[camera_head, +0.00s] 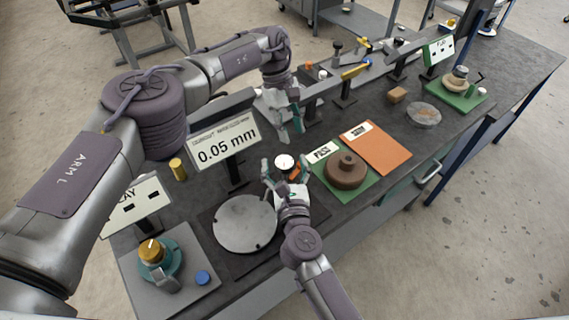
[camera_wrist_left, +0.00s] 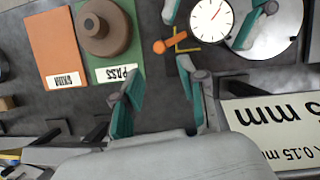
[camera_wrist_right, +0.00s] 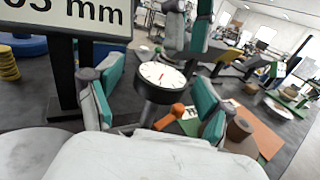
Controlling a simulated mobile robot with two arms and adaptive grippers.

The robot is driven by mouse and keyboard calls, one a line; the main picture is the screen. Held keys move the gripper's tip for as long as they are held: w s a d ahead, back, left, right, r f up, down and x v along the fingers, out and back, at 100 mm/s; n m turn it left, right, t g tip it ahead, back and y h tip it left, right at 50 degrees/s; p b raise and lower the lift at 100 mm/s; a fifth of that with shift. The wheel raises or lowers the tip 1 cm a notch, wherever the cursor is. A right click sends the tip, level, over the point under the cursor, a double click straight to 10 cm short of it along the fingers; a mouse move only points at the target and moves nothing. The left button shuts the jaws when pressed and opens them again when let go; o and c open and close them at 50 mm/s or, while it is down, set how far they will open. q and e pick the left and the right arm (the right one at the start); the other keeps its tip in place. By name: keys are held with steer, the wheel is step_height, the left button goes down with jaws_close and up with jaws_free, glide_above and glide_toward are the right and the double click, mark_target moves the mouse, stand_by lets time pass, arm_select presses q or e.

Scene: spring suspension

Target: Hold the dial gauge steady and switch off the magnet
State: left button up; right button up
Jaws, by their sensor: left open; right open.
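The dial gauge (camera_head: 284,162) has a round white face in a dark case. It also shows in the left wrist view (camera_wrist_left: 209,20) and the right wrist view (camera_wrist_right: 161,77). An orange lever (camera_head: 296,173), apparently the magnet's switch, is beside it; it shows in the left wrist view (camera_wrist_left: 172,45) and low right of the gauge in the right wrist view (camera_wrist_right: 170,117). My right gripper (camera_head: 282,176) is open, its fingers on either side of the gauge; contact cannot be told. My left gripper (camera_head: 291,138) is open and empty above and behind the gauge, fingers downward.
A grey disc plate (camera_head: 245,224) lies in front of the gauge. The 0.05 mm sign (camera_head: 225,143) stands left of my left gripper. A brown ring (camera_head: 346,171) sits on the green PASS mat (camera_head: 330,187), beside an orange mat (camera_head: 377,150).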

steer(key=c, duration=1.5)
arm_select(q)
steer(key=c, duration=0.4)
arm_select(e)
jaws_close()
arm_select(q)
steer(key=shift+a+n, duration=0.3)
steer(key=shift+n, duration=0.2)
steer(key=c, duration=0.3)
steer(key=shift+s+a+r+n+t, duration=0.1)
steer(key=shift+a+r+n+t, duration=0.15)
steer(key=shift+a+n+t, duration=0.4)
jaws_close()
steer(key=shift+s+a+r+n, duration=0.1)
steer(key=shift+r+n, duration=0.1)
steer(key=shift+n, duration=0.3)
steer(key=shift+s+r+n, duration=0.1)
steer(key=shift+r+n, duration=0.05)
steer(key=shift+n, duration=0.3)
